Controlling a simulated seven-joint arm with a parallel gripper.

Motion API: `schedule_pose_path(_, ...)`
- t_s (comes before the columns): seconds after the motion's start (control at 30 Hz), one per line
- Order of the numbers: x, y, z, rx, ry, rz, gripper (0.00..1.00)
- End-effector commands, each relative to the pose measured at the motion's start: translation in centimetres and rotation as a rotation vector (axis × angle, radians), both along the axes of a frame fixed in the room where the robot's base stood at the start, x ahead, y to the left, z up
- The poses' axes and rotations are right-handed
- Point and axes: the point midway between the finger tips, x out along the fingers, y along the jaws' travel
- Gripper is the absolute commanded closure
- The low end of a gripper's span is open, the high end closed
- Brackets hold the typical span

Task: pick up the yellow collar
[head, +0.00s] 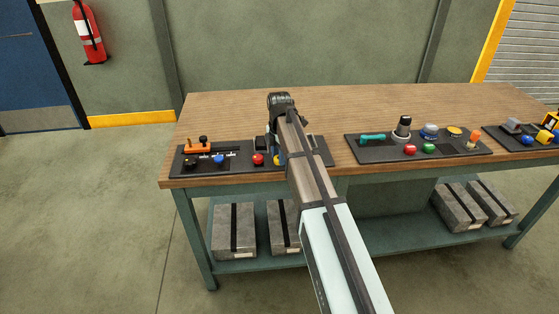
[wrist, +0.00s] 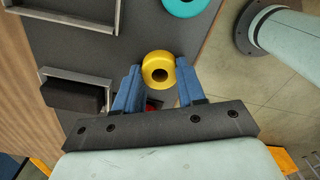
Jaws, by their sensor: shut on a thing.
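The yellow collar (wrist: 148,63), a round ring with a dark centre hole, sits between the two blue fingers of my gripper (wrist: 159,70) in the wrist view. The fingers are shut on its sides. In the head view only a bit of yellow (head: 277,160) shows beside my arm, over the left dark panel (head: 226,170). My arm hides most of the gripper there. I cannot tell whether the collar is clear of the panel.
A teal ring (wrist: 186,4), a metal bracket with a dark block (wrist: 72,96) and a red knob (wrist: 153,104) are near the fingers. Left panel also holds an orange handle (head: 198,147) and a blue knob (head: 219,160). Another panel (head: 375,155) stands right; the wooden tabletop (head: 220,110) behind is clear.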

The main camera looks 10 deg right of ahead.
Motion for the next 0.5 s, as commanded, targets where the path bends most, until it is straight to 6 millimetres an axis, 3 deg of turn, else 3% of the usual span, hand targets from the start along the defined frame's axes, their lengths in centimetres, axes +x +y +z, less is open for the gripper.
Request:
schedule_pose_path(0.2,0.00,0.00,0.01,0.000,0.000,0.000,0.89)
schedule_pose_path(0.5,0.02,0.00,0.32,0.000,-0.001,0.000,0.90)
